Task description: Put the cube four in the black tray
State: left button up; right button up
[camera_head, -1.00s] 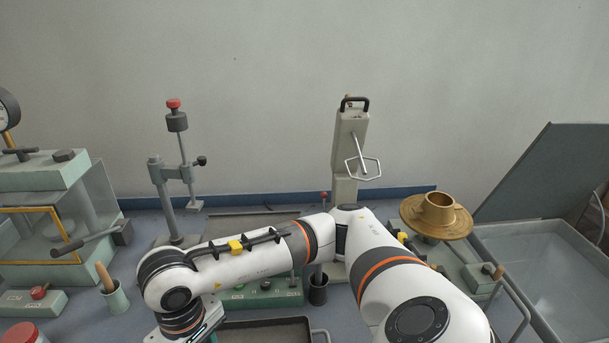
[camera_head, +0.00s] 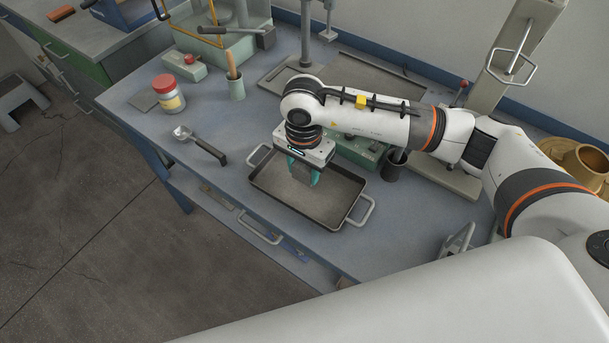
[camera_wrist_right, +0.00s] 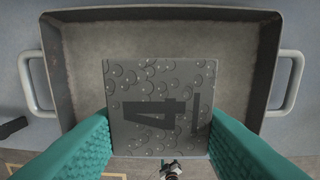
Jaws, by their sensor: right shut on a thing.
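My right gripper (camera_head: 302,174) points down over the black tray (camera_head: 335,215), which lies on the bench with a handle at each end. In the right wrist view the teal fingers of the right gripper (camera_wrist_right: 160,145) are shut on the cube four (camera_wrist_right: 158,85), a dark grey block with a bumpy face and a large 4. The cube is over the tray (camera_wrist_right: 75,60), whose floor looks bare around it. I cannot tell whether the cube touches the tray floor. In the head view the cube is mostly hidden by the gripper. My left gripper is not in view.
A metal scoop (camera_head: 200,145) with a black handle lies left of the tray. A red-lidded jar (camera_head: 168,95) and a green cup (camera_head: 236,87) stand behind it. A dark cup (camera_head: 394,165) and a green box (camera_head: 355,150) stand behind the tray. The bench's front edge runs close by.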

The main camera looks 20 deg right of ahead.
aim_at(304, 179)
notch_tip(304, 179, down, 4)
jog(key=shift+r+p, duration=0.15)
jog(key=shift+p, duration=0.15)
jog(key=shift+f, duration=0.3)
jog(key=o, duration=1.2)
jog(key=shift+c, duration=0.2)
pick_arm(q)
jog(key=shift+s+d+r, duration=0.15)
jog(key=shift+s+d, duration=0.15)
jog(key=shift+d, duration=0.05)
